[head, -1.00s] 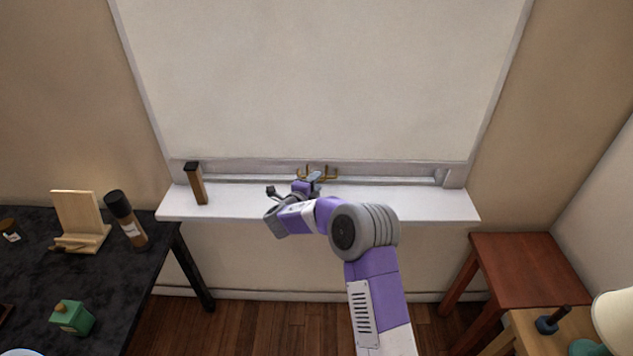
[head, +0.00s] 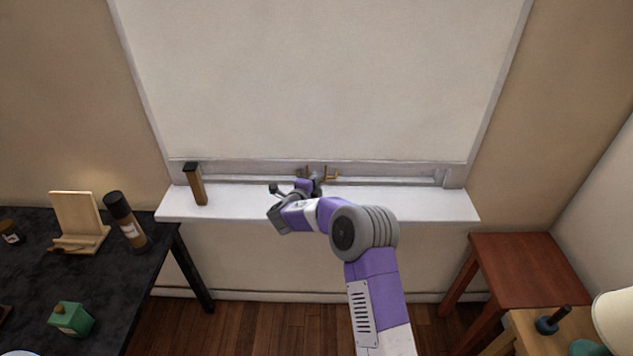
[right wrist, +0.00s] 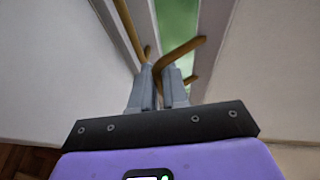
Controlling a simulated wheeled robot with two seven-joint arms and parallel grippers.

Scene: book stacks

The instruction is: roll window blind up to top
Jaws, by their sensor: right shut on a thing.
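The window blind (head: 315,80) is a large pale sheet that covers nearly the whole window, down to just above the bottom of the frame. Small brass hook-shaped pieces (head: 331,175) show at the middle of its lower edge. My right gripper (head: 316,184) is there, over the sill. In the right wrist view, the grey fingers (right wrist: 158,85) are shut on a brass hook (right wrist: 182,49), which curves out between their tips. The fingers hide part of the brass. My left gripper is not in view.
A white window sill (head: 400,203) runs below, with a brown upright object (head: 196,186) at its left. A dark table (head: 60,270) with several items stands at left. A reddish-brown stool (head: 530,265) and a lamp (head: 618,318) are at right.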

